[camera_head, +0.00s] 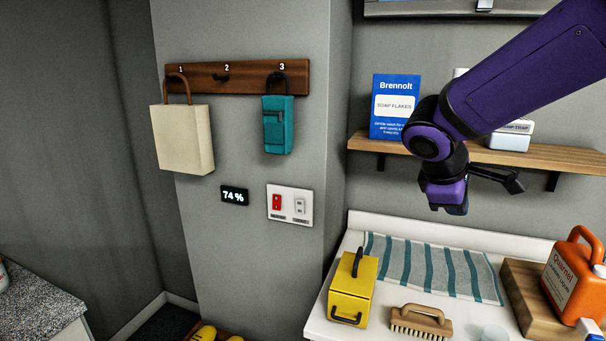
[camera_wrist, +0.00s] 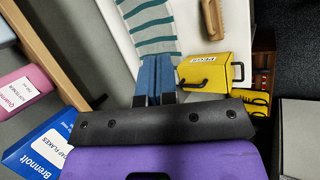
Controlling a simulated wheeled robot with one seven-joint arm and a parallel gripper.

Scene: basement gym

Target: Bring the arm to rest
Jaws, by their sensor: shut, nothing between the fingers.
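My purple arm reaches in from the upper right of the head view. My gripper (camera_head: 449,208) points down in front of the wooden shelf, above the counter and apart from it. In the wrist view my gripper (camera_wrist: 157,62) shows its two blue fingers side by side, shut with nothing between them. The striped towel (camera_wrist: 152,25) lies beyond the fingertips in that view.
The shelf (camera_head: 374,143) holds a blue Brennolt box (camera_head: 392,90) near my arm. On the white counter (camera_head: 318,326) are a yellow box (camera_head: 352,293), a brush (camera_head: 421,318) and an orange jug (camera_head: 569,275). Bags hang from the hook rail (camera_head: 240,77) at left.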

